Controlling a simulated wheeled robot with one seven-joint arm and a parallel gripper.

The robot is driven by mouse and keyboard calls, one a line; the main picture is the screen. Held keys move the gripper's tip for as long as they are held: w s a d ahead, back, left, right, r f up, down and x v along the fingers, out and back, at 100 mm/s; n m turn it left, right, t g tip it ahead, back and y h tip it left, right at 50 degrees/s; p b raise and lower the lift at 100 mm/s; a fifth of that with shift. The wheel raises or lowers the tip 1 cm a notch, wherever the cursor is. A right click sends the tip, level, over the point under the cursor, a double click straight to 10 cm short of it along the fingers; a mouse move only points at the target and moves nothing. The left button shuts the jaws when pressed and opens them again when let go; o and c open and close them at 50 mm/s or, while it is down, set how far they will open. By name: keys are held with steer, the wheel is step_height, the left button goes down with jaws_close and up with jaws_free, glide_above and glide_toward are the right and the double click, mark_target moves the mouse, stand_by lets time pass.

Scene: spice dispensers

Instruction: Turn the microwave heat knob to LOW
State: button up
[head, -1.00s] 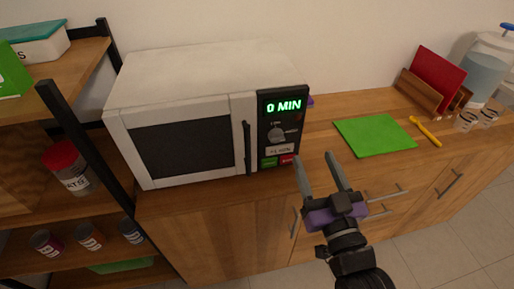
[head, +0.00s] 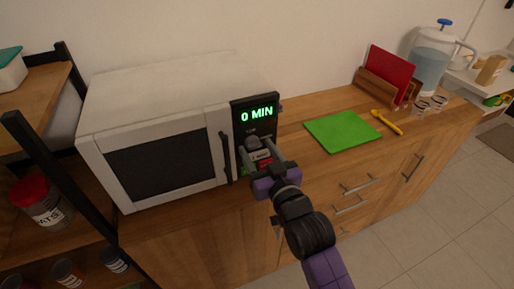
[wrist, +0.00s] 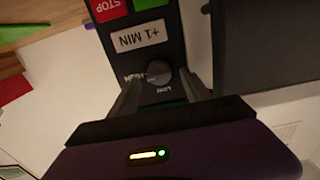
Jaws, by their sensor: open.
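The white microwave (head: 150,88) stands on the wooden counter, its door closed and its display (head: 257,115) reading 0 MIN. The round grey heat knob (head: 252,143) is on the dark panel below the display. In the wrist view the knob (wrist: 159,73) lies just beyond my fingertips, between the HIGH and LOW labels, with the panel upside down. My gripper (head: 262,158) is open in front of the panel, one finger on each side of the knob's line. I cannot tell whether a finger touches the knob. My gripper partly covers the lower buttons in the head view.
The +1 MIN button (wrist: 140,36) and red STOP button (wrist: 107,8) sit close to the knob. A green mat (head: 342,131), a yellow spoon (head: 388,123) and a water dispenser (head: 431,68) are on the counter to the right. A shelf with jars stands at left.

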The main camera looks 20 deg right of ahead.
steer(key=shift+w, duration=0.4)
jaws_close()
